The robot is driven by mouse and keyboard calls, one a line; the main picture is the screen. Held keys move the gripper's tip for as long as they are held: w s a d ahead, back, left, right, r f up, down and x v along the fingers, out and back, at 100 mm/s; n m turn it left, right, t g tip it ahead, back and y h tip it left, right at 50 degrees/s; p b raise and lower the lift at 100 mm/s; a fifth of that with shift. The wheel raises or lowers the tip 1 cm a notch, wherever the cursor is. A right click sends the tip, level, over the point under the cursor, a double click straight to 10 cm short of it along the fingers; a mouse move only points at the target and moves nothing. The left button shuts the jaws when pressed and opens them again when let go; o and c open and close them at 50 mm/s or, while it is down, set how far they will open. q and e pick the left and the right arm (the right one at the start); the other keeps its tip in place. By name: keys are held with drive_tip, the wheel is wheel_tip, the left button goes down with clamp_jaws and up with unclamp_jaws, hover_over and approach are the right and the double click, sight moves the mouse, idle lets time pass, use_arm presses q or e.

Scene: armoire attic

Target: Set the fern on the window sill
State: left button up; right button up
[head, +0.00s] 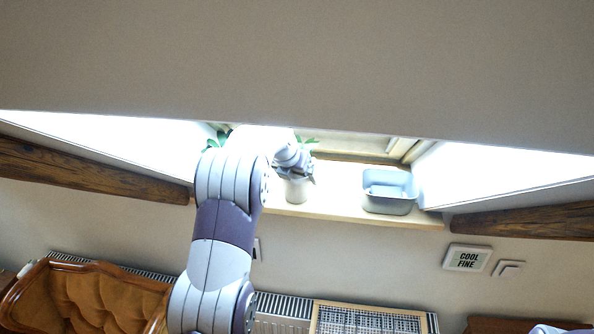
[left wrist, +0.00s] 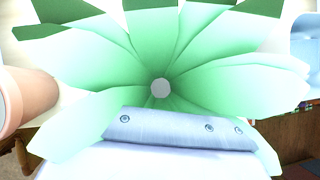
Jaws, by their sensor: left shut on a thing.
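The fern (head: 307,140) shows green leaves above a pale pot (head: 297,191) at the window, in the middle of the head view. Its leaves (left wrist: 215,78) fill most of the left wrist view. My left gripper (head: 303,172) is shut on the fern's pot. The pot's base appears at the level of the pale window sill (head: 336,212); I cannot tell whether it touches. My left arm and the leaves hide part of the gripper and sill. My right gripper is not in view.
A grey-blue bin (head: 390,200) stands on the sill to the right. Another green plant (head: 213,143) shows at the left behind my arm. A terracotta pot (left wrist: 28,98) is left in the wrist view. Sloped walls and wooden beams (head: 90,172) flank the window; an armchair (head: 95,298) is below.

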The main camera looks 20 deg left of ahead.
use_arm(q)
drive_tip(key=shift+s, duration=0.1)
drive_tip(key=o, duration=1.1)
drive_tip(key=shift+s, duration=0.1)
drive_tip(key=shift+r, duration=0.15)
drive_tip(key=b+v, duration=0.3)
drive_tip(key=v, duration=0.1)
drive_tip(key=s+b, duration=0.8)
drive_tip(key=s, duration=0.4)
drive_tip(key=s+d+f+n+g, duration=0.1)
drive_tip(key=s+d+f+n, duration=0.3)
drive_tip(key=n, duration=0.8)
drive_tip(key=s+d+f+n+g, duration=0.2)
drive_tip(key=s+d+f+n, duration=0.3)
drive_tip(key=s+f+n, duration=0.4)
drive_tip(key=s+d+f+n+g, duration=0.2)
drive_tip(key=s+d+f+n, duration=0.3)
drive_tip(key=n, duration=0.9)
drive_tip(key=s+f, duration=0.2)
drive_tip(key=s, duration=0.2)
drive_tip(key=shift+s+n, duration=0.3)
drive_tip(key=shift+s, duration=0.05)
